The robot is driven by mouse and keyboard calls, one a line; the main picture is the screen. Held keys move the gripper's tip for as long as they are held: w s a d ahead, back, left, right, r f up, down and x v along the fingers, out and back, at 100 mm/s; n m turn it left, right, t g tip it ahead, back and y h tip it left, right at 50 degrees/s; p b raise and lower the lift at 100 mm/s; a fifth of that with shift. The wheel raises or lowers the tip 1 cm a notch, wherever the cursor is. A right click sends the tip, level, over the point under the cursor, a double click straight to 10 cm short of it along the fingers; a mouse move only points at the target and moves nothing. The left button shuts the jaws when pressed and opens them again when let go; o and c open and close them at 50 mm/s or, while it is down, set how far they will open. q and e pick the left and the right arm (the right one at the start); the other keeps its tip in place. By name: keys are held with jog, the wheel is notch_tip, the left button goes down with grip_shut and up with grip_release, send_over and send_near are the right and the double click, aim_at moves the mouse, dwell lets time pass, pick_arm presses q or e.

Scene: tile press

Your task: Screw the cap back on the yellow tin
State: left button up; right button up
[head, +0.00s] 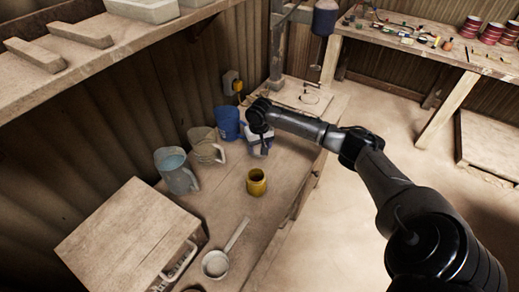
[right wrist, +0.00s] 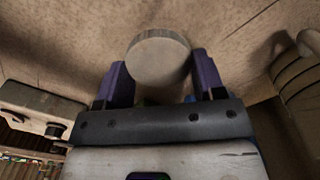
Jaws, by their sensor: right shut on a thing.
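The yellow tin (head: 257,184) stands upright on the workbench in the head view, with its dark open mouth facing up. My right gripper (head: 259,153) is above the bench, behind the tin and apart from it. In the right wrist view, the two purple-blue fingers of my right gripper (right wrist: 152,80) are shut on a round, pale grey cap (right wrist: 158,57). The cap's flat face shows between the fingertips. I cannot make out the cap in the head view. My left gripper is not in view.
A blue mug (head: 228,124), a beige jug (head: 206,146) and a grey jug (head: 176,171) stand along the wall. A pale ladle or pan (head: 215,264) lies in front, beside a wooden drawer box (head: 130,232). The bench (head: 226,204) is bare around the tin.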

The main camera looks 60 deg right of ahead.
pick_arm(q)
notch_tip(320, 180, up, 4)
jog(key=p, duration=0.3)
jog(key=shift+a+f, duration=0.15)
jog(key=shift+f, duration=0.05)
pick_arm(e)
jog(key=s+d+r, duration=0.1)
jog(key=s+r, duration=0.6)
jog(key=s, duration=0.4)
jog(key=shift+s+d+r, duration=0.25)
jog(key=shift+s+r, duration=0.05)
jog(key=shift+r, duration=0.1)
jog(key=shift+a, duration=0.1)
